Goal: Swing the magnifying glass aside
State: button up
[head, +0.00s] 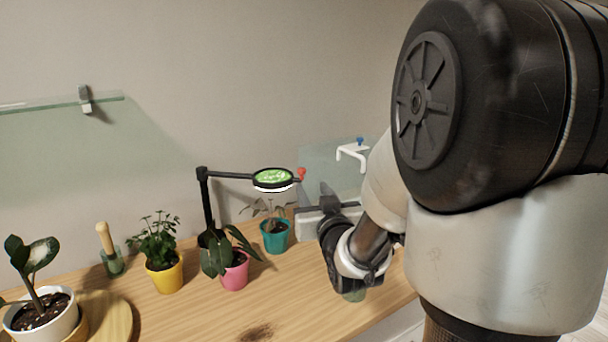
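The magnifying glass (273,179) is a round lens in a black rim, showing bright green. It hangs level at the right end of a black horizontal arm (232,175) on a dark upright post (207,205). A red knob (301,174) sits at the rim's right side. The lens is above the small plant in a teal pot (275,238). My gripper (328,198) is right of and below the red knob, apparently apart from it. Its fingers are small and partly hidden, so I cannot tell whether they are open.
A pink pot (234,273) with drooping leaves, a yellow pot (165,276) and a white pot (40,318) stand left on the wooden table (205,315). A glass shelf (60,103) is on the wall. A white bracket with a blue knob (360,141) is behind my arm.

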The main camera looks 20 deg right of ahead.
jog(key=w+d, duration=0.2)
jog(key=w, duration=1.5)
jog(key=shift+d, duration=0.25)
grip_shut()
